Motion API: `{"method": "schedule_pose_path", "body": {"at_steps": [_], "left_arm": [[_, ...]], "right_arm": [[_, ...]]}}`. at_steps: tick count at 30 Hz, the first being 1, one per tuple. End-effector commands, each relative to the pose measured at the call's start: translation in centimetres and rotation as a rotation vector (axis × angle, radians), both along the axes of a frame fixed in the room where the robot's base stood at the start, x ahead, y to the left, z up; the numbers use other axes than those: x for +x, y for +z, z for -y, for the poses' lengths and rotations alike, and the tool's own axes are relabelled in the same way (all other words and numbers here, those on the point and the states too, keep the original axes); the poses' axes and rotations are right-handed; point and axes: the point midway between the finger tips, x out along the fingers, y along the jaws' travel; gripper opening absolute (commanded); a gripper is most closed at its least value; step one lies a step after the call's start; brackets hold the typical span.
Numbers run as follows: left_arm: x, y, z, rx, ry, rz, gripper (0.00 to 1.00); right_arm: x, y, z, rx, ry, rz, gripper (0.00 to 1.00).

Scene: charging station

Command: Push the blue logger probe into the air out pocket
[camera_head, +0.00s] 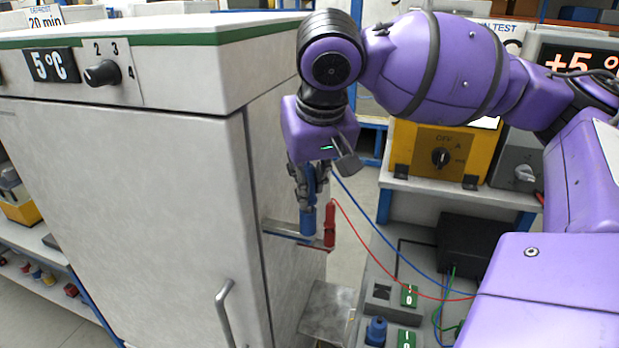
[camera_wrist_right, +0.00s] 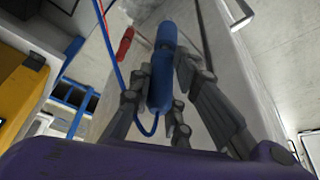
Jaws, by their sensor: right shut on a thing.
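My right gripper (camera_head: 311,184) is shut on the blue logger probe (camera_head: 307,221), which hangs upright below the fingers beside the cabinet's right side wall. In the right wrist view the probe (camera_wrist_right: 161,85) lies between the fingers (camera_wrist_right: 163,92), with its blue cable looping back. A small metal bracket (camera_head: 283,231) sticks out from the cabinet wall at the probe's lower end. A red probe (camera_head: 330,224) stands at the bracket's outer end, just right of the blue one. I cannot tell whether the blue probe's tip is inside a pocket. My left gripper is not in view.
The white cabinet (camera_head: 130,200) with a 5 °C display fills the left. Red and blue cables run right to a black box (camera_head: 468,246). Small switch boxes (camera_head: 390,296) stand lower right. A yellow control box (camera_head: 438,152) stands behind on a bench.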

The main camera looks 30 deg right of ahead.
Motion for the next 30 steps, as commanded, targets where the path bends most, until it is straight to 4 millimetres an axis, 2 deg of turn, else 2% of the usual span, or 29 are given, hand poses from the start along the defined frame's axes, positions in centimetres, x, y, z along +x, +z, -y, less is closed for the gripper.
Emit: {"method": "schedule_pose_path", "body": {"at_steps": [2,3,8,16,20,23,30], "left_arm": [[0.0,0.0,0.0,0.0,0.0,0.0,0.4],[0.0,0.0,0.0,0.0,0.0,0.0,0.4],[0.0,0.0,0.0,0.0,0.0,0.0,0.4],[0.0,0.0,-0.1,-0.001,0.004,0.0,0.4],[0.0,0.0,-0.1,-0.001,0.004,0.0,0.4],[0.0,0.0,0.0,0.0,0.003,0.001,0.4],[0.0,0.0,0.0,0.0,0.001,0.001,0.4]], "right_arm": [[0.0,0.0,0.0,0.0,0.0,0.0,0.0],[0.0,0.0,0.0,0.0,0.0,0.0,0.2],[0.0,0.0,0.0,0.0,0.0,0.0,0.4],[0.0,0.0,0.0,0.0,0.0,0.0,0.4],[-0.2,0.7,-0.1,0.001,0.001,0.002,0.4],[-0.7,2.1,-0.3,0.001,0.001,0.004,0.4],[-2.5,6.9,-0.9,0.002,0.003,0.006,0.4]]}}
